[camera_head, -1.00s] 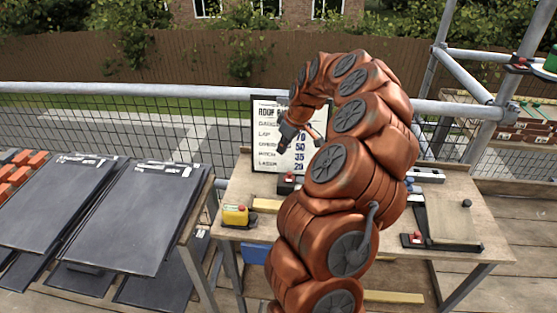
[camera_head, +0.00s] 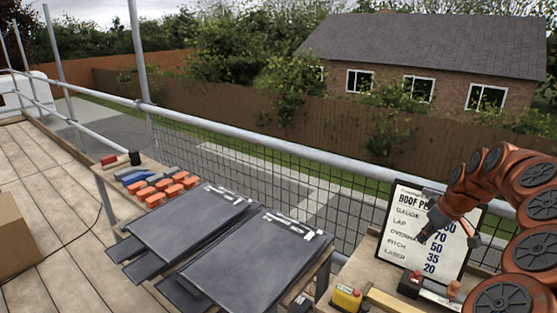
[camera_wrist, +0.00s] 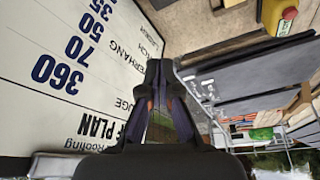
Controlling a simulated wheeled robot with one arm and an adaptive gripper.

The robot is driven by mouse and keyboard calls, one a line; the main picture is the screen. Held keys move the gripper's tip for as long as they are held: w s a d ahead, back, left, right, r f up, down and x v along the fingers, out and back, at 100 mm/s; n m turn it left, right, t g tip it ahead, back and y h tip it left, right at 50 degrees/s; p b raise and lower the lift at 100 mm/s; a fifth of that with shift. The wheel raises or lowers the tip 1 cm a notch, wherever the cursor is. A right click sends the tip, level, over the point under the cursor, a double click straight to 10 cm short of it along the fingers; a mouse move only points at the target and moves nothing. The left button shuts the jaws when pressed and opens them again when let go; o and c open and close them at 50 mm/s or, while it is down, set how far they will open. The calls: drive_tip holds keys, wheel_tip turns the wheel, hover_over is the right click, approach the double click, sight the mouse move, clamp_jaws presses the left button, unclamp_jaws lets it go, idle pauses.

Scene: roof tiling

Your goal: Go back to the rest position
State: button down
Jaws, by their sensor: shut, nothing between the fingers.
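My gripper (camera_head: 426,236) is at the right of the head view, in front of the white roof-plan board (camera_head: 408,216). It points down and to the left, shut and empty. In the wrist view the dark fingers of my gripper (camera_wrist: 159,72) meet at their tips with nothing between them. The board also fills the left of the wrist view (camera_wrist: 60,110), its print upside down. I cannot tell how far the fingers are from the board.
Dark slate sheets (camera_head: 255,262) lie stacked left of the bench, with orange blocks (camera_head: 165,188) behind. A yellow box (camera_head: 346,298) and a red-and-black item (camera_head: 411,284) sit on the bench near the board. A guard rail (camera_head: 300,153) with mesh runs behind. Deck at left is mostly clear.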

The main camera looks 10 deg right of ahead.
drive_tip(key=s+a+r+n+g, duration=0.1)
drive_tip(key=s+a+r, duration=0.1)
drive_tip(key=a, duration=0.7)
drive_tip(key=s+a+r+y, duration=0.1)
drive_tip(key=s+a+r, duration=0.1)
drive_tip(key=a, duration=0.7)
drive_tip(key=s+a+r+n+g, duration=0.1)
drive_tip(key=s+a+r, duration=0.1)
drive_tip(key=a, duration=0.7)
drive_tip(key=s+a+f+m+g, duration=0.1)
drive_tip(key=s+a, duration=0.2)
drive_tip(key=s, duration=0.5)
drive_tip(key=s+a+f+m+g+h+p, duration=0.1)
drive_tip(key=s+a+f+m, duration=0.1)
drive_tip(key=s, duration=0.6)
drive_tip(key=s+a+f+m+g, duration=0.1)
drive_tip(key=s+a, duration=0.3)
drive_tip(key=s, duration=0.4)
drive_tip(key=shift+f+g+h, duration=0.35)
drive_tip(key=shift+g+h, duration=0.05)
